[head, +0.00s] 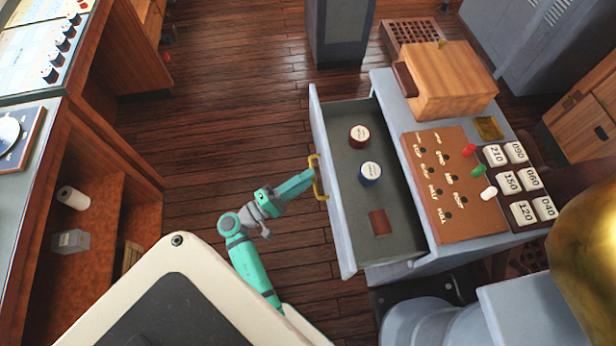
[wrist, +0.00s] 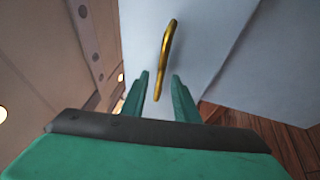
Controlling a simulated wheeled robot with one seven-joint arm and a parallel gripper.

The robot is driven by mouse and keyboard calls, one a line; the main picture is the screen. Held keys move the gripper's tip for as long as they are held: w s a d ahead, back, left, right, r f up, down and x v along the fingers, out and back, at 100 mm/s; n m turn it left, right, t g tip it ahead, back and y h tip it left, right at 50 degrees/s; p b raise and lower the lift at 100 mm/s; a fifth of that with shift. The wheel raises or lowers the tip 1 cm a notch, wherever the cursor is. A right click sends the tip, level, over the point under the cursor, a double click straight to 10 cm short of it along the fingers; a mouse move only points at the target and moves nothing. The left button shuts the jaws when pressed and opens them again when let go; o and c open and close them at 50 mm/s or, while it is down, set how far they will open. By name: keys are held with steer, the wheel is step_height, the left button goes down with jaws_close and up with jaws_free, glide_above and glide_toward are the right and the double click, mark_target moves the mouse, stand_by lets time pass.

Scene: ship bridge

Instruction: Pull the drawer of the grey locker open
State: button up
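The grey locker (head: 385,88) stands right of centre in the head view. Its drawer (head: 392,240) is pulled well out toward the left, with its inside showing. Inside lie a dark red round tin (head: 359,135), a blue round tin (head: 370,172) and a small brown piece (head: 379,222). A brass handle (head: 318,178) is on the drawer front; it also shows in the wrist view (wrist: 166,55). My gripper (head: 308,180) is at the handle. In the wrist view its fingers (wrist: 160,82) are apart, with the handle's lower end between them and a gap on either side.
On the locker top are a wooden box (head: 450,80), a brown board with labelled holes and pegs (head: 460,210), and numbered white blocks (head: 512,180). A wooden console with shelves (head: 100,210) stands at the left. The plank floor (head: 230,100) between is clear.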

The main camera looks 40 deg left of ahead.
steer(key=v, duration=1)
steer(key=shift+w+d, duration=0.1)
steer(key=shift+w, duration=0.05)
